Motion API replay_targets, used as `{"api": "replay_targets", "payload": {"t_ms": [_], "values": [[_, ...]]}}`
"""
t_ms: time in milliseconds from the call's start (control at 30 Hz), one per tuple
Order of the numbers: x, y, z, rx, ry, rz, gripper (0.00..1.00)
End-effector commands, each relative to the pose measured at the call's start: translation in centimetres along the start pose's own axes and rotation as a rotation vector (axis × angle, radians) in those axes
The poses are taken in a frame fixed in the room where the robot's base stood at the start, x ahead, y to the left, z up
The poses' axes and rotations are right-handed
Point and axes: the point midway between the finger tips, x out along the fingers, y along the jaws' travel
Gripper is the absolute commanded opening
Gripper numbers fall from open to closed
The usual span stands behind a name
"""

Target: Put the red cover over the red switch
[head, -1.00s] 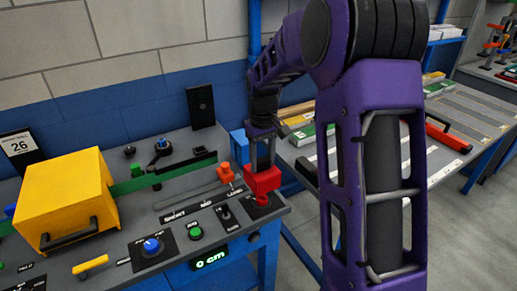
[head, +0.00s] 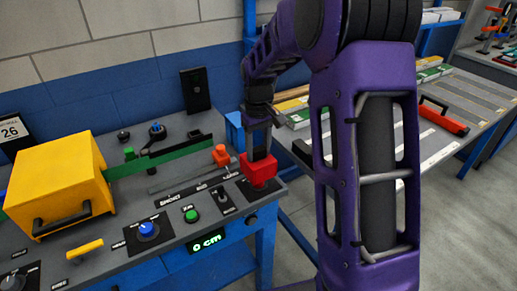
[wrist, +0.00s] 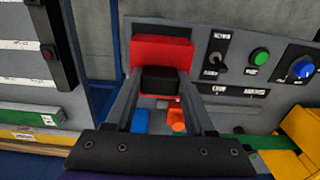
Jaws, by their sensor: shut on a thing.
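The red cover (head: 258,166) is a boxy red piece at the right front corner of the grey panel. My gripper (head: 259,148) points down and is shut on it from above. In the wrist view, the red cover (wrist: 160,50) shows at the fingertips, with a black block (wrist: 160,80) between the two fingers of my gripper (wrist: 158,82). Just below the cover in the head view, a dark plate with a bit of red (head: 258,184) shows. This looks like the red switch, mostly hidden by the cover. I cannot tell whether the cover touches the panel.
An orange lever knob (head: 221,155) stands close to the left of the cover. A toggle switch (head: 223,194), green button (head: 191,215) and blue knob (head: 147,230) lie along the front. A yellow box (head: 60,185) stands at left. A side table (head: 440,135) is at right.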

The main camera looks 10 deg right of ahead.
Motion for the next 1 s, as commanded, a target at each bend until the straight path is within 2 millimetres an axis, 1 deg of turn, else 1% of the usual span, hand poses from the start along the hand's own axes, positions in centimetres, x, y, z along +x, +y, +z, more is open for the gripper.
{"api": "replay_targets", "payload": {"t_ms": [467,1000], "values": [[0.0,0.0,0.1,0.000,0.000,0.000,0.00],[1.6,0.0,0.1,0.000,0.001,0.000,0.00]]}}
